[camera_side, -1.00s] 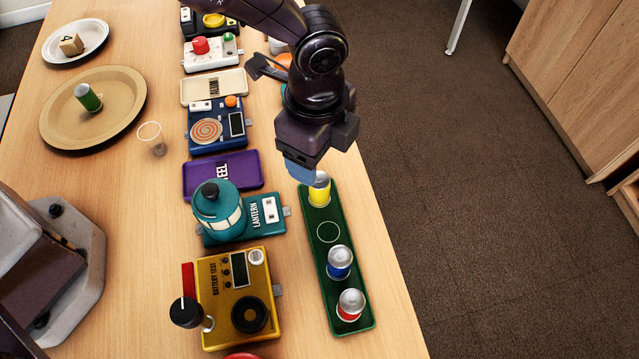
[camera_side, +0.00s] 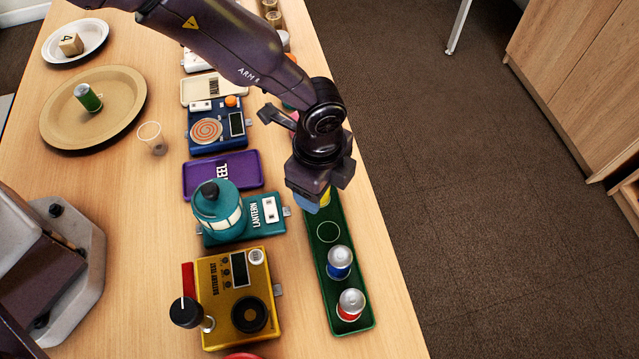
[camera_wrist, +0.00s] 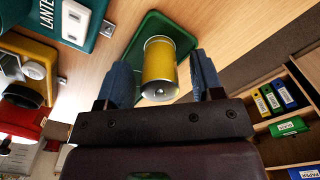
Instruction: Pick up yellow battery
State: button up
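The yellow battery (camera_wrist: 159,66) stands at the far end of the green tray (camera_side: 317,279). In the side view only a small strip of the yellow battery (camera_side: 325,197) shows; my gripper hides the rest. My gripper (camera_side: 312,204) is down over that end of the tray. In the wrist view my gripper (camera_wrist: 163,82) is open, with one blue finger on each side of the battery. A gap shows at the right finger; the left finger is close to the battery, and I cannot tell whether it touches.
A blue battery (camera_side: 339,262) and a red battery (camera_side: 350,304) stand nearer in the tray, beside an empty ring mark. The teal lantern (camera_side: 218,212) and yellow battery tester (camera_side: 238,298) are left of the tray.

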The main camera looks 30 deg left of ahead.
jog(key=c, duration=0.9)
